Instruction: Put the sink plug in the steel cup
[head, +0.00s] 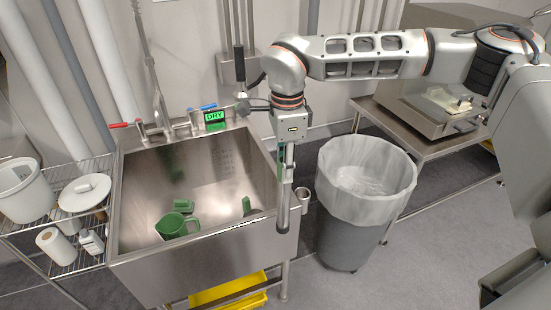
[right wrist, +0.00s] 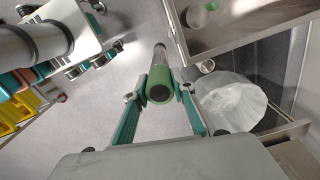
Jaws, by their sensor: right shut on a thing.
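The sink plug (head: 283,206) looks like a long grey tube with a green top end. My right gripper (head: 283,155) is shut on it and holds it upright, hanging down near the sink's right rim. In the right wrist view, the plug's green end (right wrist: 160,94) sits between the fingers of the gripper (right wrist: 160,88). The steel cup (head: 302,198) is small and stands in the gap between sink and bin, just right of the tube. It also shows in the right wrist view (right wrist: 207,67), apart from the plug. My left gripper is not in view.
The steel sink (head: 128,215) holds a green jug (head: 178,226) and other green items. A bin with a white liner (head: 368,165) stands right of the cup. A wire rack (head: 65,255) is at left, a steel table (head: 400,125) at right.

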